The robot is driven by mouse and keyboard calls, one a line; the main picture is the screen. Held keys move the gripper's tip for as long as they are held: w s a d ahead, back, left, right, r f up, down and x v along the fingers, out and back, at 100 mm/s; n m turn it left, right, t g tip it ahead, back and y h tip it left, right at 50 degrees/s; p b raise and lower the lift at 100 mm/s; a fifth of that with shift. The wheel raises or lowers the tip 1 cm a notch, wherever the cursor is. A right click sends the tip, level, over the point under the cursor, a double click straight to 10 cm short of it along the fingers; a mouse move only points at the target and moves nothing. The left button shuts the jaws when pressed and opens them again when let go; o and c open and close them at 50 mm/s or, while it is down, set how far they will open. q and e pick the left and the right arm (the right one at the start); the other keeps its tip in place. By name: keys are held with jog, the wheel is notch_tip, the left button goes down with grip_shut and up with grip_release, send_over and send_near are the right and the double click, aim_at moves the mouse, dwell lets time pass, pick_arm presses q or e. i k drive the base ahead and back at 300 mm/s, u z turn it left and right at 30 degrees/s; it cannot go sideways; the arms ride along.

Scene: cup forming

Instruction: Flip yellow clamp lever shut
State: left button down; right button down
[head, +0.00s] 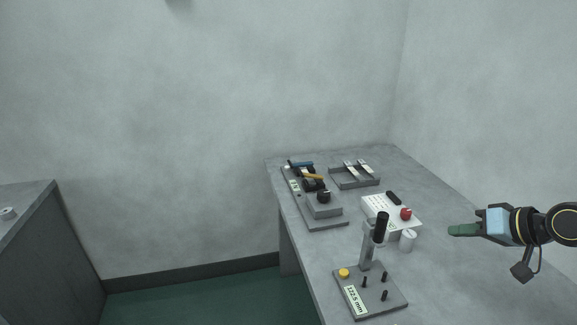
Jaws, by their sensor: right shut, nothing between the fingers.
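The yellow clamp lever (312,177) is a small bar on the grey fixture (322,209) at the back left of the table. It lies close to a blue lever (301,164) and black parts. At this size I cannot tell whether it is fully down. My right gripper (451,230) comes in from the right edge, well to the right of the fixture and apart from it. Its green fingers are shut and empty. My left gripper is not in view.
A grey tray (344,183) with metal pieces stands behind right. A white box with a red knob (405,214), a white cylinder (408,241) and a gauge stand (367,252) with a yellow button are between gripper and fixture or nearer.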

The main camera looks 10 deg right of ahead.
aim_at(302, 174)
jog(key=u, duration=0.75)
jog(key=i, duration=1.4)
jog(key=z, duration=0.8)
